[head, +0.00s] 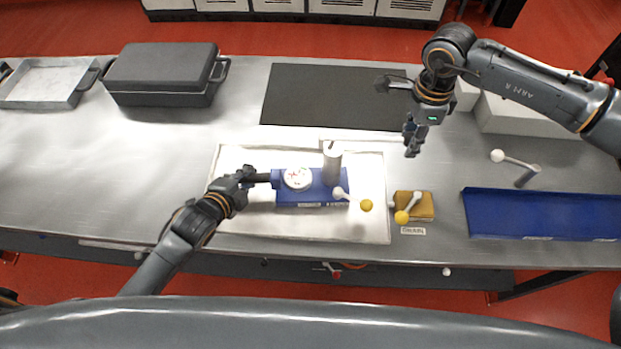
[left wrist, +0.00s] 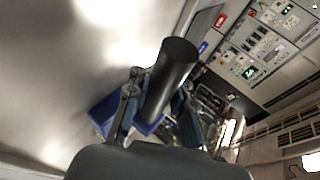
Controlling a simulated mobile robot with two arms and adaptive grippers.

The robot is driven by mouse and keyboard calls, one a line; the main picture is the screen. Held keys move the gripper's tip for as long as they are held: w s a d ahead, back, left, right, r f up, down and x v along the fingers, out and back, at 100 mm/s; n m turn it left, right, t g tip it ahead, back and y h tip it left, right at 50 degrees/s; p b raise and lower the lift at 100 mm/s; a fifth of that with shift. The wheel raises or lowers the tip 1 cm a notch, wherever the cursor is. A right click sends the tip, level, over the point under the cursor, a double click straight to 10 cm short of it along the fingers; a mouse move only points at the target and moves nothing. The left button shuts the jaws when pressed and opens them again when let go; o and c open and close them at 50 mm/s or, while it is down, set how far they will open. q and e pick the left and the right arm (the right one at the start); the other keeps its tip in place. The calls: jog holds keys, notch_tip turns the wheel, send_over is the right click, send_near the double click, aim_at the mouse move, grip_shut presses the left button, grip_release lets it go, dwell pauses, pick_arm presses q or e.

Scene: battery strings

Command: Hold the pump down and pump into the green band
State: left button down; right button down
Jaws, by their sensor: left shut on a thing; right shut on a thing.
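The pump has a blue body (head: 312,196) with a round white gauge (head: 298,178), an upright grey cylinder (head: 332,165) and a white lever with a yellow knob (head: 366,205). It lies on a white tray (head: 232,158). My left gripper (head: 243,179) is shut on the black handle (head: 262,178) at the pump's left end. In the left wrist view that handle (left wrist: 170,78) runs between the fingers. My right gripper (head: 411,137) is raised to the right of the cylinder, apart from the pump. What it holds cannot be made out. The gauge needle and band are too small to read.
A yellow block (head: 424,208) with a yellow-knobbed lever stands right of the tray. A blue tray (head: 540,214) and a white-knobbed lever (head: 497,156) are further right. A dark mat (head: 310,95) and a dark lidded box (head: 160,70) lie behind.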

jog(key=shift+a+r, duration=0.1)
jog(key=shift+r, duration=1.55)
jog(key=shift+r, duration=0.5)
jog(key=shift+s+f, duration=0.15)
jog(key=shift+f, duration=2.3)
jog(key=shift+a+f, duration=0.15)
jog(key=shift+f, duration=0.8)
jog(key=shift+a+f, duration=0.15)
jog(key=shift+f, duration=0.8)
